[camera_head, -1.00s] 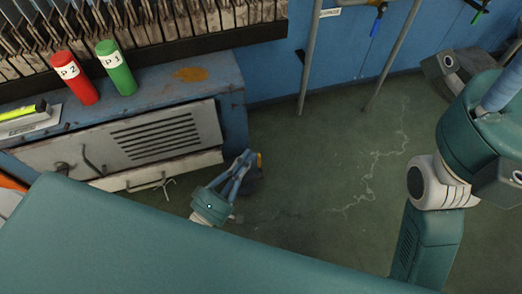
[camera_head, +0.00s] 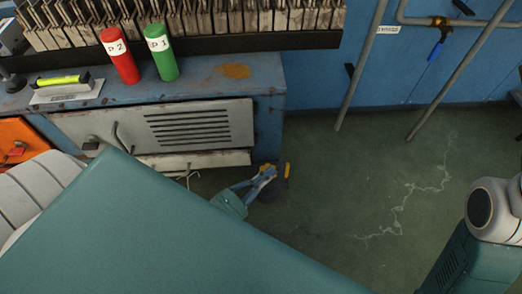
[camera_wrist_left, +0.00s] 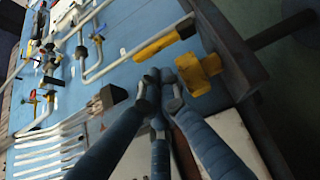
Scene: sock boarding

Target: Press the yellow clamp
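A yellow block-like piece, which looks like the yellow clamp (camera_wrist_left: 205,70), sits by the dark bar in the left wrist view. In the head view only a small yellow bit of it (camera_head: 287,170) shows at the right end of the blue machine, just right of my left gripper (camera_head: 268,172). The blue fingers of my left gripper (camera_wrist_left: 160,77) come together at their tips just left of the yellow piece, with nothing visible between them. I cannot tell whether they touch it. My right gripper is out of view.
The blue machine bench (camera_head: 268,75) carries a red cylinder (camera_head: 121,62), a green cylinder (camera_head: 162,60) and a yellow level-like tool (camera_head: 62,80). A vented panel (camera_head: 200,125) is below. Pipes (camera_head: 362,65) stand by the wall. The floor (camera_head: 350,185) right of the machine is clear.

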